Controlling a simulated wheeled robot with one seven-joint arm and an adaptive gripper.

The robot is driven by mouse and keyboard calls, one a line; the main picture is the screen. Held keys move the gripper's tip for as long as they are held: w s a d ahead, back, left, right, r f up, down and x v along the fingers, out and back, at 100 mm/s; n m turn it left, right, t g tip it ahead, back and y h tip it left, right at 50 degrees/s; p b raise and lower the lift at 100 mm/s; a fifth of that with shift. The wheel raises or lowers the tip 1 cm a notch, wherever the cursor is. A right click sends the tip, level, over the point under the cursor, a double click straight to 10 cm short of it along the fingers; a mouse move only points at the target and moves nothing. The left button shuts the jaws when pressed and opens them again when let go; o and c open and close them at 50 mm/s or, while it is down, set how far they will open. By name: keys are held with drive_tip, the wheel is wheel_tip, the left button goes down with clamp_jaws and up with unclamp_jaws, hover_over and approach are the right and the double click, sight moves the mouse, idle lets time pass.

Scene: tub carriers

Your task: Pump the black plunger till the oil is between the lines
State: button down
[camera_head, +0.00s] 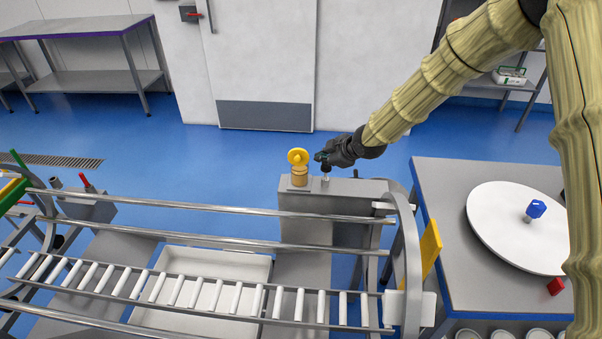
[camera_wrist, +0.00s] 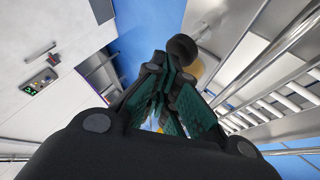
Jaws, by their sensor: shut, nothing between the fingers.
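The black plunger knob (camera_head: 326,167) stands on a thin metal rod on top of a grey box (camera_head: 345,190) behind the roller conveyor. In the wrist view the round black knob (camera_wrist: 182,46) shows just past my fingertips. My gripper (camera_head: 322,157) is shut with nothing in it, right at the knob; I cannot tell whether it touches. Its closed fingers also show in the wrist view (camera_wrist: 170,68). Left of the plunger is a short amber-brown cylinder (camera_head: 300,177) with a yellow disc-shaped part (camera_head: 298,157) above it. I cannot make out an oil level or lines.
The conveyor (camera_head: 220,240) with metal rails and white rollers runs across the front; a pale tub (camera_head: 205,265) lies below it. A curved metal guard (camera_head: 406,250) stands at its right end. A grey table (camera_head: 450,200) with a white round plate (camera_head: 500,235) is at right. Blue floor is clear behind.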

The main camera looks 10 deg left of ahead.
sight(323, 168)
drive_tip(key=shift+r+p, duration=2.1)
drive_tip(key=shift+r, duration=0.95)
drive_tip(key=shift+a+f, duration=0.1)
